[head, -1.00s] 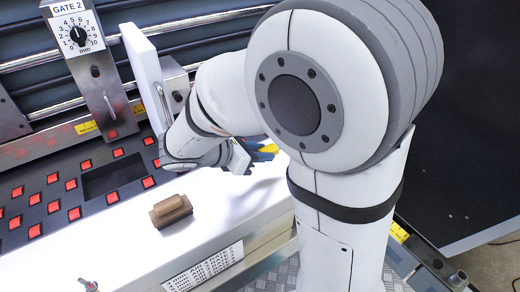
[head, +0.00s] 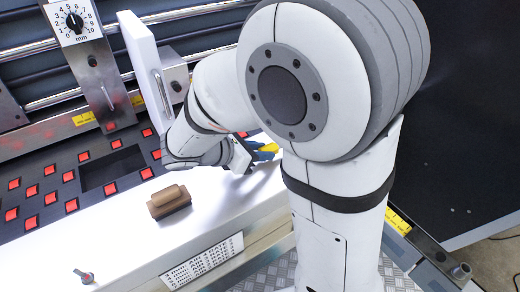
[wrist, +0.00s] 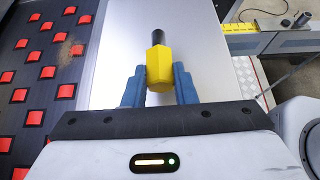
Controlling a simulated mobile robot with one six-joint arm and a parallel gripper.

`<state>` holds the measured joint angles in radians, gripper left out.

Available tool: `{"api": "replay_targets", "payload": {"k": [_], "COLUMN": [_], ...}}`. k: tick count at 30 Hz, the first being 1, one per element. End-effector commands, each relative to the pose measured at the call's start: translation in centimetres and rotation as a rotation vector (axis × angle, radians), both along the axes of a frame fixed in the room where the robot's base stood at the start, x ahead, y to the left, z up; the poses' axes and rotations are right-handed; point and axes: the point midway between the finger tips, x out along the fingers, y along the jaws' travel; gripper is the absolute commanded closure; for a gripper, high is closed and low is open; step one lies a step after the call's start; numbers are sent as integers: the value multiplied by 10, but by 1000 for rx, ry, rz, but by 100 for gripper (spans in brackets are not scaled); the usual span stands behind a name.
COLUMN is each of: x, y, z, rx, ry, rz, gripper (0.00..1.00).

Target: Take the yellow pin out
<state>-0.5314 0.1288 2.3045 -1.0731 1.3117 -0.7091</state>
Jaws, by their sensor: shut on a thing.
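The yellow pin (wrist: 159,68) has a faceted yellow body and a dark round end pointing up the wrist picture. My gripper (wrist: 158,85) is shut on the yellow body, with one blue finger on each side. The pin is over a pale, smooth surface, and I cannot tell whether its dark end sits in anything. In the head view a bit of the yellow pin (head: 267,150) shows beside my gripper (head: 252,153), partly hidden by my arm.
A brown block (head: 169,202) lies on the white ledge (head: 120,240), left of my gripper. A white upright panel with a handle (head: 141,65) stands close behind my wrist. A dark bed with red squares (head: 32,191) lies left. A small lever (head: 84,276) is at front left.

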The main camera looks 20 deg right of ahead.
Motion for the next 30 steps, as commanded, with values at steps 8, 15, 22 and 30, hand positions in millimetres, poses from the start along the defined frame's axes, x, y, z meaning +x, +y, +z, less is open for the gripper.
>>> {"api": "replay_targets", "payload": {"k": [8, 15, 22, 30], "x": [0, 0, 0, 0], "y": [0, 0, 0, 1], "z": [-10, -15, -14, -14], "rx": [0, 0, 0, 0], "ry": [1, 0, 0, 0], "rz": [0, 0, 0, 1], "gripper": [99, 99, 74, 52]}}
